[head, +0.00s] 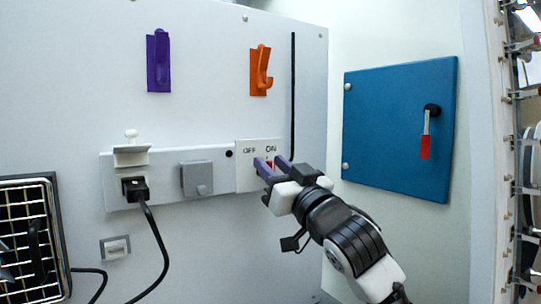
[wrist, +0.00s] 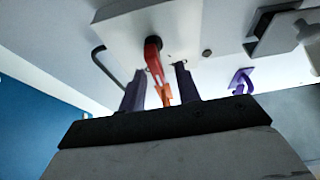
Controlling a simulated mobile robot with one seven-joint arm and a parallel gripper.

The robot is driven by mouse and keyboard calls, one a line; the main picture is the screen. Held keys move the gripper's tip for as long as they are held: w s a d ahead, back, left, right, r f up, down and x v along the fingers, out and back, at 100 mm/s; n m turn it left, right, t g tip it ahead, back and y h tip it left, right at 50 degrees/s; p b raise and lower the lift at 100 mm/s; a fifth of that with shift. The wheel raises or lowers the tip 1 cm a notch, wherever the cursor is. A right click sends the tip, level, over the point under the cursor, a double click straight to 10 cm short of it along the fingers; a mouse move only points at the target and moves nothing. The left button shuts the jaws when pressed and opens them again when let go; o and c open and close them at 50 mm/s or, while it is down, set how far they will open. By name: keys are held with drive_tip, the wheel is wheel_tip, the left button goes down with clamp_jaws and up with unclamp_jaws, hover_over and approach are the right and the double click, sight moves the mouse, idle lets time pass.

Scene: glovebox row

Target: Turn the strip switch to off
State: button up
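The strip switch is a white plate (head: 245,178) marked OFF on the left and ON on the right, at the right end of the wall strip. Its red lever (head: 270,161) shows below the ON label, partly hidden by my fingers. In the wrist view the red lever (wrist: 154,58) stands out from the plate (wrist: 185,22). My gripper (head: 274,164) is at the plate, its purple fingers on either side of the lever. In the wrist view my gripper (wrist: 160,85) is open, with gaps visible beside the lever. I cannot tell whether a finger touches it.
Left of the switch are a grey box (head: 196,179) and a black plug (head: 135,188) with a hanging cord. A purple hook (head: 158,62) and an orange hook (head: 260,70) are above. A blue door (head: 395,125) with a red handle is at right. A black-framed grille (head: 30,230) is at lower left.

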drive_tip(key=shift+w+a+r, duration=0.2)
drive_tip(key=shift+w+a, duration=0.15)
drive_tip(key=shift+w, duration=0.15)
clamp_jaws()
drive_tip(key=shift+n, duration=0.4)
drive_tip(key=shift+s+a+f+n+g+y+b, duration=0.15)
drive_tip(key=shift+n+g+y+b, duration=0.3)
drive_tip(key=shift+n, duration=0.8)
drive_tip(key=shift+s+a+n+g+y+b, duration=0.15)
drive_tip(key=shift+n+g+y, duration=0.45)
drive_tip(key=shift+n, duration=0.7)
drive_tip(key=shift+a+f+n+g+y+b, duration=0.1)
drive_tip(key=shift+n+g+y+b, duration=0.45)
drive_tip(key=shift+n, duration=1)
